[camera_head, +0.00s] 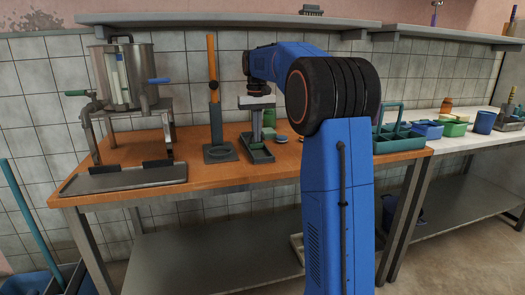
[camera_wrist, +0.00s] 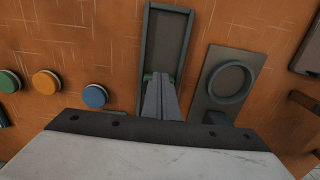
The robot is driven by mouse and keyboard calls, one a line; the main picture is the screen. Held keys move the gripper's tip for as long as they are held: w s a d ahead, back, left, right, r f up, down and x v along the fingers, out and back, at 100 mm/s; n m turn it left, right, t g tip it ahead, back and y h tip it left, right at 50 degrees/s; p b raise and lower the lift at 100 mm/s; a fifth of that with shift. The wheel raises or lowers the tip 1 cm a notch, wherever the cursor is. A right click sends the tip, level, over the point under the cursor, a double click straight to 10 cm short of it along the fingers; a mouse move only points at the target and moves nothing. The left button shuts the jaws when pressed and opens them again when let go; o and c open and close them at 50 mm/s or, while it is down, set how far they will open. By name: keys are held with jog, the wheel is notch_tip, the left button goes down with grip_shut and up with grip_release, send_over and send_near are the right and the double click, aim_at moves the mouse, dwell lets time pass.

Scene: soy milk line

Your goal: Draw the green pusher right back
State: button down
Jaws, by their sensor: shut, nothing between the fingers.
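My gripper (camera_head: 257,132) points down over a narrow dark green tray (camera_head: 262,157) on the wooden table. In the wrist view my gripper (camera_wrist: 161,92) has its fingers together, over the near part of the long channel-like tray (camera_wrist: 150,40). Small green edges of what looks like the pusher (camera_wrist: 147,77) show beside the fingers; the fingers hide most of it. The far part of the channel looks empty. I cannot tell whether the fingers touch the green piece.
A stand with an orange upright (camera_head: 211,62) is left of the tray; its base plate with a ring (camera_wrist: 230,82) shows right of the channel in the wrist view. Orange (camera_wrist: 46,83) and blue (camera_wrist: 95,96) discs lie on the other side. A steel pot (camera_head: 122,75) stands far left.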

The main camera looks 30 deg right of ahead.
jog(key=shift+w, duration=0.1)
jog(key=shift+w+d, duration=0.25)
jog(key=shift+w, duration=0.6)
jog(key=shift+w+d, duration=0.3)
jog(key=shift+w, duration=0.6)
jog(key=shift+w+d, duration=0.25)
jog(key=shift+w, duration=0.85)
jog(key=shift+w+d, duration=0.25)
jog(key=shift+w, duration=0.45)
jog(key=shift+w+d, duration=0.1)
jog(key=shift+w, duration=0.25)
jog(key=shift+w+d, duration=0.15)
jog(key=shift+w, duration=0.35)
jog(key=shift+w+d, duration=0.15)
jog(key=shift+w, duration=0.35)
jog(key=shift+w+d, duration=0.1)
jog(key=shift+w, duration=0.3)
